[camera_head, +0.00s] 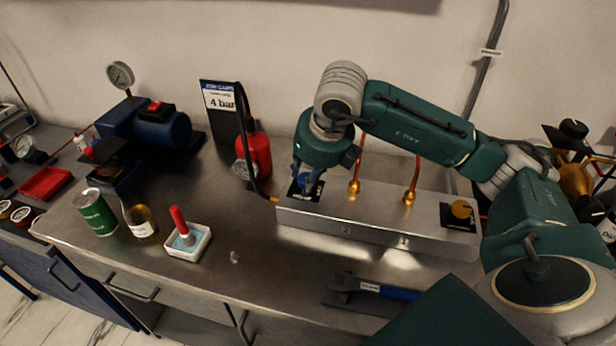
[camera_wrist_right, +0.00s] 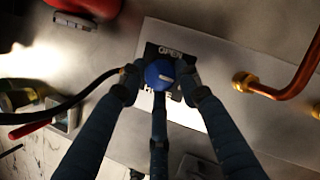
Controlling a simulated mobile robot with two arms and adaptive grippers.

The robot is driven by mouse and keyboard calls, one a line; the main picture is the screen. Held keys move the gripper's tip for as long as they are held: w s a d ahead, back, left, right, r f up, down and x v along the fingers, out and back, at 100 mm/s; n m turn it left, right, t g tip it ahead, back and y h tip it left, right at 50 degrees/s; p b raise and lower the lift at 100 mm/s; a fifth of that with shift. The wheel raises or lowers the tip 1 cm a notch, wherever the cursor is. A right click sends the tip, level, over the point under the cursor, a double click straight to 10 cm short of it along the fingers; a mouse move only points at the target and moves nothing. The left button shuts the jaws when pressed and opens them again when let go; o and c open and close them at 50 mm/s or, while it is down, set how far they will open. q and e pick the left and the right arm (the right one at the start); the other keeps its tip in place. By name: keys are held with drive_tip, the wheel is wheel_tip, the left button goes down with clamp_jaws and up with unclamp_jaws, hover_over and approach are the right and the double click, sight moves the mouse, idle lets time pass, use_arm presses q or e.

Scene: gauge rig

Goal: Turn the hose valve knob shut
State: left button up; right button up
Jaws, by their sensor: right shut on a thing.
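The blue hose valve knob (camera_wrist_right: 160,74) sits on a dark label plate (camera_wrist_right: 172,52) marked "OPEN" in the right wrist view. The plate's other word is mostly covered. My right gripper (camera_wrist_right: 158,78) is closed around the knob from above, with its fingers on several sides. In the head view my right gripper (camera_head: 305,180) points down at the left end of the metal manifold box (camera_head: 375,225), and it largely hides the knob. A black hose (camera_head: 246,140) meets the box at its left end. My left gripper is not in either view.
A red bottle (camera_head: 257,155), a white tray (camera_head: 187,243) with a red-handled brush, a green can (camera_head: 95,212) and a blue-handled wrench (camera_head: 375,291) stand around.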

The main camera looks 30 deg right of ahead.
drive_tip(key=shift+w+d+r, duration=0.15)
drive_tip(key=shift+w+r, duration=0.15)
drive_tip(key=shift+r, duration=0.15)
drive_tip(key=o, duration=1.1)
drive_tip(key=shift+f, duration=0.2)
drive_tip(key=v, duration=1.2)
